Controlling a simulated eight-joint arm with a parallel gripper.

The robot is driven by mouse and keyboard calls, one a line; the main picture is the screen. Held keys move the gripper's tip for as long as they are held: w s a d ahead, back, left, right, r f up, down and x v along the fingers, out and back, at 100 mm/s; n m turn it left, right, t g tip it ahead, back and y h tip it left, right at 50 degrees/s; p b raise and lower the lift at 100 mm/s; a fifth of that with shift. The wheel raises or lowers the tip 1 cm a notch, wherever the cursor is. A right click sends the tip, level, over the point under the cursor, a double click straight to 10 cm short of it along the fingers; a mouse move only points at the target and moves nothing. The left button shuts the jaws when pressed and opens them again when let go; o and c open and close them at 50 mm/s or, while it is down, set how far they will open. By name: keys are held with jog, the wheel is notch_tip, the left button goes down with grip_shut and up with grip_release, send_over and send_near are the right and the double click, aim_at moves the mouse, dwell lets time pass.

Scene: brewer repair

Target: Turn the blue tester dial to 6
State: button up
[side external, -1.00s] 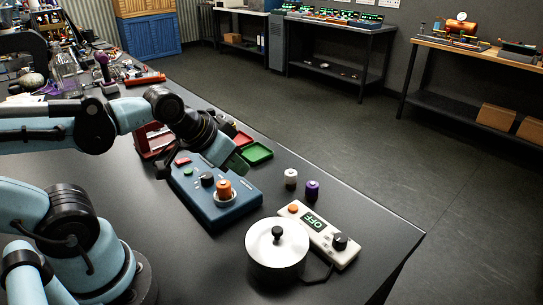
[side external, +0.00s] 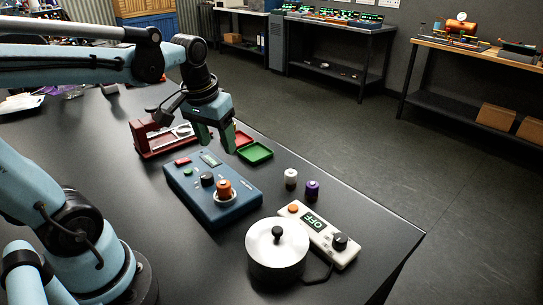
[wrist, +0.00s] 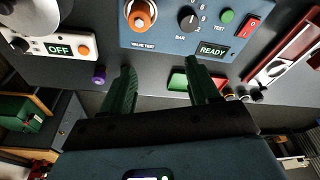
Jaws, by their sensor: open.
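The blue tester (side external: 212,205) lies on the black table, with a black dial (side external: 207,179) on its top. The wrist view shows the dial (wrist: 188,20) with numbers around it and "BAR" below; its pointer setting is too small to tell. An orange valve (side external: 224,188) sits in the tester's round socket. The tester's display (wrist: 213,50) reads READY. My gripper (side external: 215,143) is open and empty, fingers pointing down, above the table behind the tester and apart from the dial. Its green fingers also show in the wrist view (wrist: 160,70).
A red rack (side external: 152,142) and red and green trays (side external: 256,153) lie behind the tester. A white bottle (side external: 291,177) and a purple one (side external: 312,190) stand to the right. A metal pot (side external: 262,254) and a controller reading OFF (side external: 318,238) are in front.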

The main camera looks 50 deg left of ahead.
jog(key=n+g, duration=0.2)
send_over(207, 175)
jog(key=shift+w+f, duration=0.1)
jog(key=shift+f, duration=5.55)
jog(key=shift+g, duration=0.3)
jog(key=shift+c, duration=0.3)
jog(key=c, duration=1)
